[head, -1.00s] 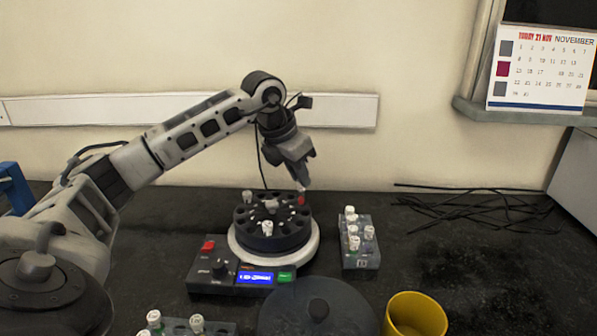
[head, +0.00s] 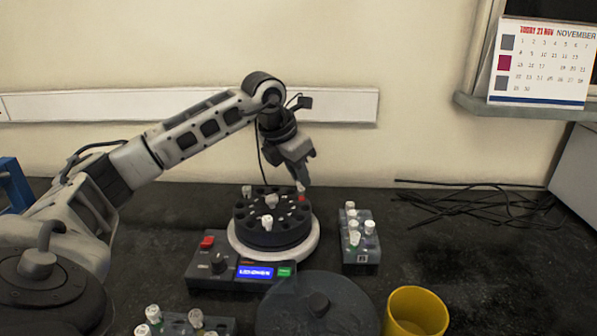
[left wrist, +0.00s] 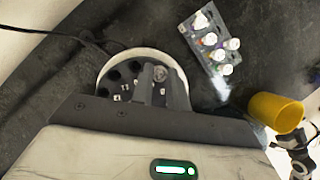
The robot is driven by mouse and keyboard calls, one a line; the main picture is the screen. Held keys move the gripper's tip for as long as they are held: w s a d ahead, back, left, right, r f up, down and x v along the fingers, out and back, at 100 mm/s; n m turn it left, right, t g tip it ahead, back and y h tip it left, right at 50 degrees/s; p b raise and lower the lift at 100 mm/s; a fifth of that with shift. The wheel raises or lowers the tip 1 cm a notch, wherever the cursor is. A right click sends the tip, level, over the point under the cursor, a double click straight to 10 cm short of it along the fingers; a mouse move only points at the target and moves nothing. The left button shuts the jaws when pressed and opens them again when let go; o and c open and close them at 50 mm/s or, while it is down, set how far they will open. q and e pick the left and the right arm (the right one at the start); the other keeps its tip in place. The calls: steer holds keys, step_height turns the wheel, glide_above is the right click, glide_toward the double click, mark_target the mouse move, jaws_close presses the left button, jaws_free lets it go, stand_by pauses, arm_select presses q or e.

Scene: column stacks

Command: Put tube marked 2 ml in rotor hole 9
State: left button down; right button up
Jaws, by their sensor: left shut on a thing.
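The black rotor (head: 249,232) sits in its round pale base, with holes and small white marks on top. It also shows in the left wrist view (left wrist: 118,75). Two white-capped tubes (head: 266,223) (head: 246,191) stand in it. My left gripper (head: 302,180) points down over the rotor's back right edge, shut on a white-capped tube (head: 300,187); the fingers also show in the left wrist view (left wrist: 161,82). A red mark shows on the rotor just below this tube. The tube's lower end and any 2 ml marking or hole number cannot be made out. My right gripper does not show.
A grey rack (head: 359,256) with several white-capped tubes stands right of the rotor. Another rack (head: 229,326) is at the front. The dark round lid (head: 290,310) and yellow cup (head: 429,300) are in front. Black cables (head: 470,200) lie at right. A control box (head: 213,281) adjoins the rotor.

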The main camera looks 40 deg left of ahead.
arm_select(q)
steer(key=shift+f+b, duration=0.6)
steer(key=shift+f, duration=0.35)
steer(key=c, duration=1)
jaws_free()
steer(key=shift+o, duration=0.2)
steer(key=shift+r, duration=0.1)
steer(key=shift+r+p, duration=2.8)
steer(key=shift+r, duration=0.2)
steer(key=shift+f, duration=0.1)
